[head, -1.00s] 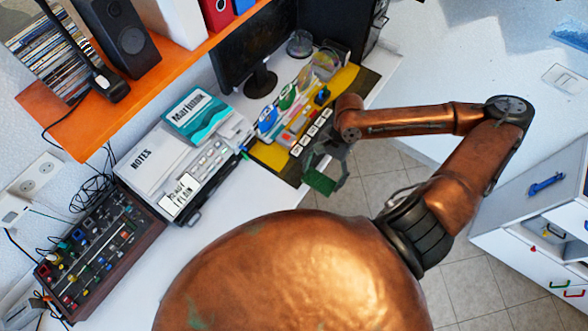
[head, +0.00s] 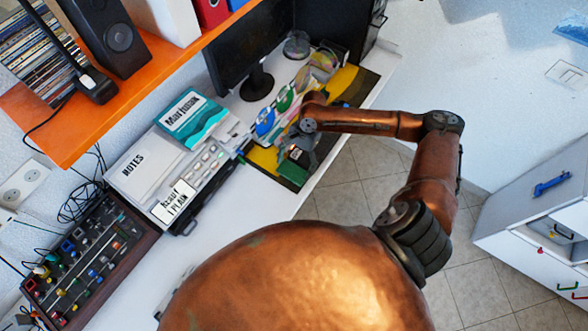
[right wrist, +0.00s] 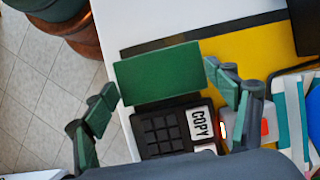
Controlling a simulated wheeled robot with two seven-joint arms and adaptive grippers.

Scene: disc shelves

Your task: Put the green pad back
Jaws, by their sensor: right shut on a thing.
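The green pad (head: 293,173) is a flat dark green rectangle near the desk's front edge, over the yellow and black mat (head: 262,157). My right gripper (head: 298,160) is shut on it. In the right wrist view the pad (right wrist: 160,74) sits between the two fingertips, its broad face towards the camera. A dark keypad device labelled COPY (right wrist: 172,128) shows just below the pad in that view. I cannot tell whether the pad touches the mat. My left gripper is not in view.
A monitor (head: 240,52) stands behind the mat. A NOTES binder (head: 138,165) and a teal Marijuak book (head: 190,115) lie to the left, with a knobbed mixer (head: 85,255) nearer. A white drawer unit (head: 535,225) stands at the right. An orange shelf (head: 62,135) overhangs the back left.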

